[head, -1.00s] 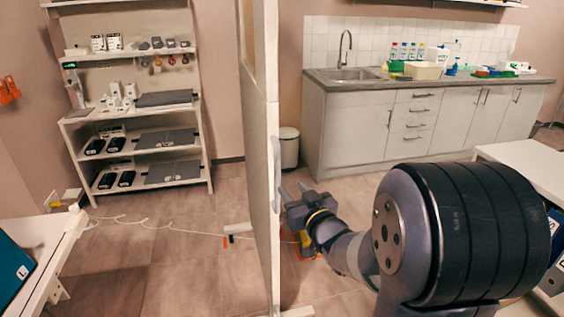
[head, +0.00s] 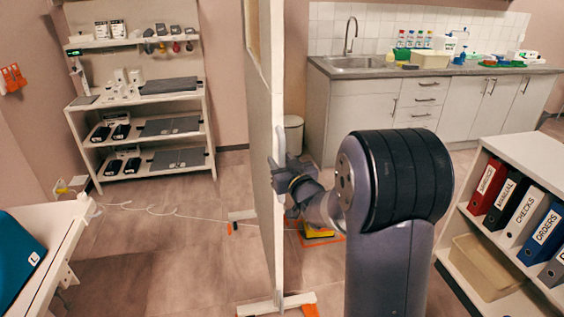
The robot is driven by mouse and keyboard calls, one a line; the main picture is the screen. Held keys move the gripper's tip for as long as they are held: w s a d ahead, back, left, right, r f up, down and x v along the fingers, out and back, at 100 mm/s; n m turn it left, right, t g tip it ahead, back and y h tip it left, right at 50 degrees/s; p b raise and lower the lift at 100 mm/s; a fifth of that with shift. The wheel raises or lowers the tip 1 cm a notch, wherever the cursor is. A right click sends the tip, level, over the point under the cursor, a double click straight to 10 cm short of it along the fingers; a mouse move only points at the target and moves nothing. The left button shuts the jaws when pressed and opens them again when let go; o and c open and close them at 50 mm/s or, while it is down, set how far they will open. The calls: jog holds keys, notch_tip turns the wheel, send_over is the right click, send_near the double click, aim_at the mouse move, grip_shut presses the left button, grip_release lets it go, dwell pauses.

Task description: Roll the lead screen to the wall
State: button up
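The lead screen (head: 262,130) is a tall, pale panel seen almost edge-on in the middle of the head view. It stands upright on feet, with its near foot (head: 277,303) on the floor. A grey vertical handle (head: 280,143) is on its right side. My gripper (head: 282,163) is at the lower part of this handle, its fingers apart on either side of it. The fingers look open, with no clear sign of a grip. My arm hides part of the floor to the right of the screen.
A white cable (head: 150,211) crosses the floor towards a yellow object (head: 318,231) behind the screen. Shelves (head: 150,120) and a sink counter (head: 420,70) line the back. A binder shelf (head: 480,240) stands right, a white table (head: 50,235) left.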

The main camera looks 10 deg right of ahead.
grip_shut()
dwell(0.5)
